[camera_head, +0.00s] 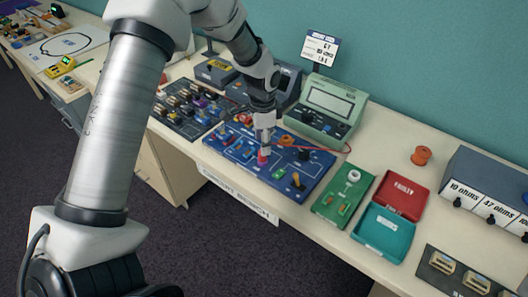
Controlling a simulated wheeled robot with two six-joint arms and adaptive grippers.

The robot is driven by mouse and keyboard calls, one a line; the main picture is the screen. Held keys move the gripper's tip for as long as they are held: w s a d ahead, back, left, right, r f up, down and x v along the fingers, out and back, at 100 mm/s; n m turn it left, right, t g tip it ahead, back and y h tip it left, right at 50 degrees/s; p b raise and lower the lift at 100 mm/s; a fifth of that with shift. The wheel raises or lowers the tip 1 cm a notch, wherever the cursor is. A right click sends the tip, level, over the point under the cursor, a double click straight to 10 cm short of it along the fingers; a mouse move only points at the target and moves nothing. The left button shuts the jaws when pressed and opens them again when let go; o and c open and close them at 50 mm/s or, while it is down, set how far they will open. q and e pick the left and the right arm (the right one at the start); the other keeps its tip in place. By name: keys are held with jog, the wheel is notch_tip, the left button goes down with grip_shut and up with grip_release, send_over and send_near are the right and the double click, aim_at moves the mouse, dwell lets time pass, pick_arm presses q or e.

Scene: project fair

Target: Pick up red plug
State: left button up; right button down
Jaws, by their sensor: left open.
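A small red plug (264,160) shows on the blue circuit board (288,196) on the bench. My left gripper (264,150) points down directly above it, with its fingertips at the plug's top. The gripper is open, and the fingers partly hide the plug. I cannot tell whether they touch it. A red lead runs from the board towards the green meter (328,108). My right gripper is not in view.
Other parts sit close around the plug on the blue board. A dark board of parts (188,108) lies to the left. A green board (343,196), a red tray (404,196) and a teal tray (384,232) lie to the right. An orange spool (421,156) stands on clear bench.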

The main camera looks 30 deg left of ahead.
pick_arm(q)
jog(key=f, duration=0.1)
jog(key=s+f+p, duration=0.1)
jog(key=f, duration=0.1)
jog(key=shift+w+f, duration=0.4)
jog(key=shift+f, duration=0.2)
jog(key=shift+w+f, duration=0.4)
jog(key=shift+f, duration=0.2)
jog(key=shift+s+r, duration=0.15)
jog(key=shift+s, duration=0.05)
jog(key=shift+c, duration=0.7)
jog(key=shift+s+r, duration=0.15)
jog(key=shift+s, duration=0.05)
jog(key=c, duration=0.6)
grip_shut()
jog(key=shift+w, duration=0.1)
